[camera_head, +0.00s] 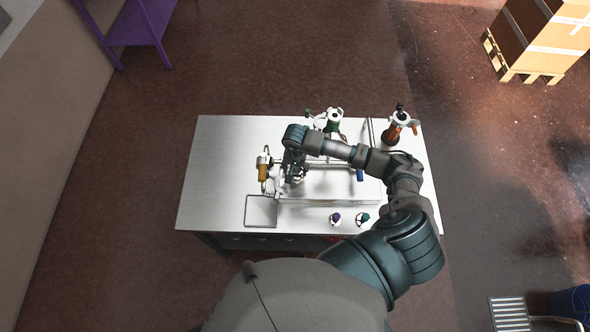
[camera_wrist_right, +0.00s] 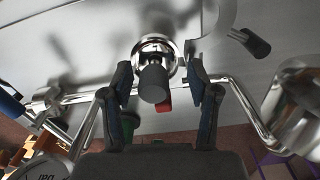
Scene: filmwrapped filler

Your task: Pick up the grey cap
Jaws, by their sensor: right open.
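My right gripper (camera_head: 293,174) is over the middle of the white table, at the metal apparatus. In the right wrist view, the gripper (camera_wrist_right: 160,77) is open, with a dark blue finger on each side. A dark grey cylindrical cap (camera_wrist_right: 153,84) sits between the fingers, in front of a shiny metal ring (camera_wrist_right: 156,46). I see gaps on both sides of it. A second grey cylindrical piece (camera_wrist_right: 251,42) is to the right, outside the fingers. In the head view my wrist hides the cap. My left gripper is not in view.
The white table (camera_head: 205,190) has free room at its left. A yellow-handled part (camera_head: 263,170) stands left of my gripper, an orange device (camera_head: 394,130) at the back right. Purple (camera_head: 336,217) and green (camera_head: 363,218) capped pieces stand near the front. A metal bar (camera_wrist_right: 78,98) crosses behind the fingers.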

